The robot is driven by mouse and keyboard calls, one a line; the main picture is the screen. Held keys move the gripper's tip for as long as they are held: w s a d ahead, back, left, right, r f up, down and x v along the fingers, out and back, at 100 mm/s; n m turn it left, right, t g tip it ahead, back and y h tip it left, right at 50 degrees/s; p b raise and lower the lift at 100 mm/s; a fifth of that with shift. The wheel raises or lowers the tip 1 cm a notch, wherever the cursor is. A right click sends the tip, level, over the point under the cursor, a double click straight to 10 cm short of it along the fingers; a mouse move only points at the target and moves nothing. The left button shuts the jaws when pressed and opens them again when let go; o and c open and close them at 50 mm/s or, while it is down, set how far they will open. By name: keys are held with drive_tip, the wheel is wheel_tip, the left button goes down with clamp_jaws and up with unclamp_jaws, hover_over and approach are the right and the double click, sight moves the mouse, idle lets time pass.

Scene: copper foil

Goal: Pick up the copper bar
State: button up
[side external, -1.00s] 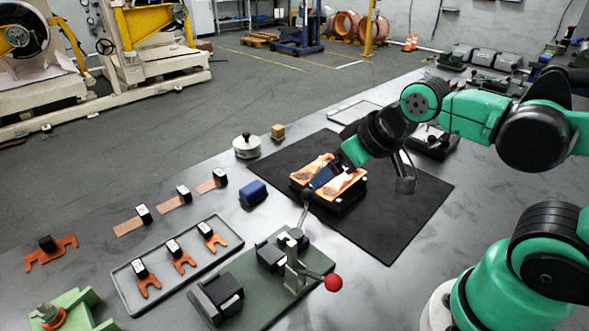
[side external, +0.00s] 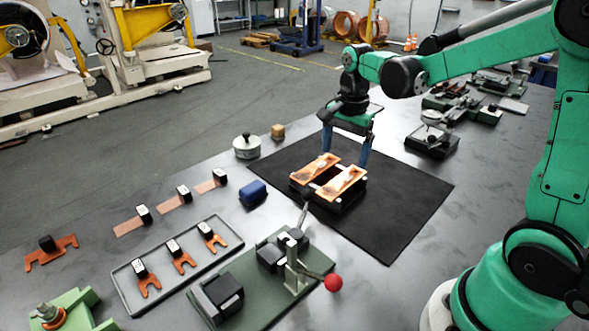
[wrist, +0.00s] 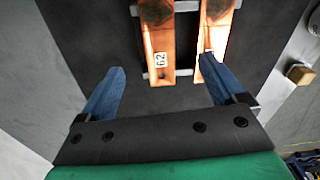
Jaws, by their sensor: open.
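Two copper bars lie side by side across a low black stand. In the side view one is the left bar (side external: 315,168) and the other the right bar (side external: 343,183). In the wrist view one bar (wrist: 159,42) carries a white "62" label, and another bar (wrist: 214,35) lies to its right. Both have dark patches. My gripper (side external: 344,157) is open, blue fingers pointing down, over the bars' far end. In the wrist view my gripper (wrist: 162,66) has the labelled bar's end between its fingers in the picture; the right finger overlaps the other bar. The height gap is unclear.
The stand sits on a black mat (side external: 400,205). A toggle clamp with a red knob (side external: 333,282) stands in front. A blue block (side external: 253,192), a lidded metal pot (side external: 247,146) and a small wooden block (side external: 278,131) are left of the mat.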

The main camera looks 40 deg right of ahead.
sight(343, 182)
drive_tip(key=shift+w+d+f+m, duration=0.15)
drive_tip(key=shift+d+f+m, duration=0.3)
drive_tip(key=shift+f+m, duration=0.15)
drive_tip(key=shift+f, duration=2.6)
clamp_jaws()
